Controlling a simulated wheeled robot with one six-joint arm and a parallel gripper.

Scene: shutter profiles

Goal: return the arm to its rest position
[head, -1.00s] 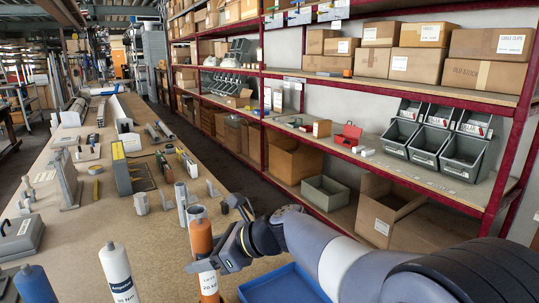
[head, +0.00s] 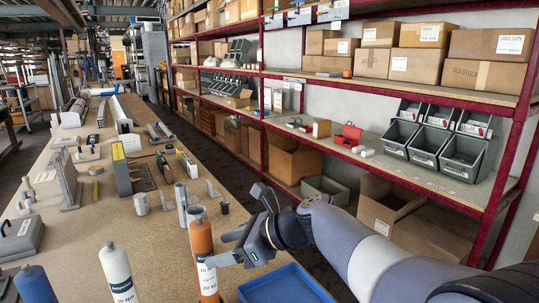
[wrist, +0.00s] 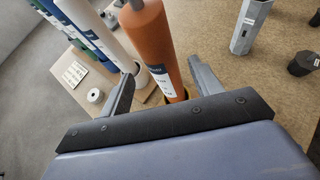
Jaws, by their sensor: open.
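My gripper (head: 215,250) is open and empty, just right of the orange cylinder (head: 201,238), which stands upright on the workbench. The end of one finger overlaps the cylinder's label in the head view; I cannot tell whether they touch. In the wrist view the two fingers (wrist: 162,85) show on either side of the orange cylinder (wrist: 150,38), with a gap to each. My arm reaches in from the lower right of the head view.
White (head: 117,272) and blue (head: 34,284) cylinders stand left of the orange one. A blue tray (head: 262,291) lies below my gripper in the picture. A red-framed shelf (head: 440,190) with grey bins and cardboard boxes runs along the right.

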